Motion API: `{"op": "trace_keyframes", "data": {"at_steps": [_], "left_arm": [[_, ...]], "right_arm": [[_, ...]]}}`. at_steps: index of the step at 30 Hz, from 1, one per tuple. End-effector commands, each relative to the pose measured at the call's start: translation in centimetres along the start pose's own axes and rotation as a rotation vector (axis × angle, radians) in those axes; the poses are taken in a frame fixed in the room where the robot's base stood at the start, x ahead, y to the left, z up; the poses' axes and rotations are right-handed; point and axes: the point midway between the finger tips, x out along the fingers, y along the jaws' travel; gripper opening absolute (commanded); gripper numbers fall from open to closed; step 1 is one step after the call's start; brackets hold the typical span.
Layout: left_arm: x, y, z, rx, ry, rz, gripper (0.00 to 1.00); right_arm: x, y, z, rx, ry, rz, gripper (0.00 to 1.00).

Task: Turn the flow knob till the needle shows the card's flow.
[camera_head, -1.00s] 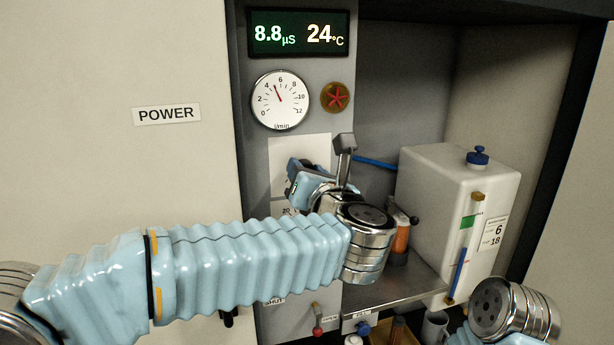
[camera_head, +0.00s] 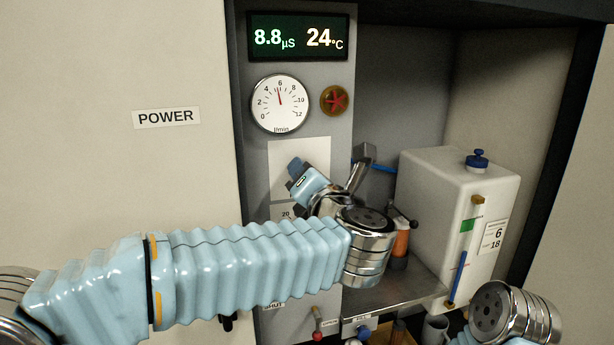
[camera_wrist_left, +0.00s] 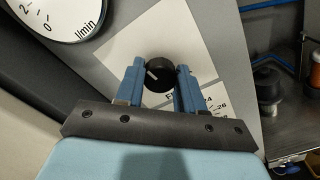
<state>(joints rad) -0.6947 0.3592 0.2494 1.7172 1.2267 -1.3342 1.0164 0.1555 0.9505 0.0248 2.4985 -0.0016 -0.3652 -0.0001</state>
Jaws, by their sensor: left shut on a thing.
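The black flow knob (camera_wrist_left: 159,75) with a pale pointer mark sits on a white scale plate (camera_wrist_left: 178,45), seen in the left wrist view. My left gripper (camera_wrist_left: 158,80) is shut on the knob, one blue finger on each side. In the head view my left gripper (camera_head: 302,178) is tilted in front of the plate, and the knob is hidden behind it. The round l/min gauge (camera_head: 281,103) has a red needle pointing just short of 6.
A display (camera_head: 299,36) reads 8.8 µS and 24 °C. A white tank (camera_head: 448,190) with a blue cap stands at right. My right wrist is at the lower right, its gripper out of view.

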Motion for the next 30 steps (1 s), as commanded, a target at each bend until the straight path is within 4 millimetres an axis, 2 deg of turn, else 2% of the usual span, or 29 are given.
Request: {"op": "trace_keyframes", "data": {"at_steps": [4,5,9,20,23,30], "left_arm": [[0.0,-0.1,0.0,0.0,0.0,-0.002,0.07],[0.0,-0.1,0.0,0.0,0.0,-0.002,0.42],[0.0,-0.1,0.0,-0.001,0.0,-0.001,0.63],[-0.6,-0.1,0.0,-0.001,-0.001,-0.001,0.63],[-2.0,-0.2,-0.1,-0.002,-0.002,-0.002,0.63],[-8.0,-0.2,-0.1,-0.001,-0.004,-0.003,0.63]], "right_arm": [[0.0,0.0,0.0,0.0,0.0,0.0,0.4],[0.0,0.0,0.0,0.0,0.0,0.0,0.4],[0.0,0.0,0.0,0.0,0.0,0.0,0.4],[0.2,0.1,0.0,0.0,0.0,0.0,0.4],[0.5,0.3,-0.1,0.001,0.002,0.002,0.4],[1.4,1.0,-0.2,0.006,0.006,0.006,0.4]]}}
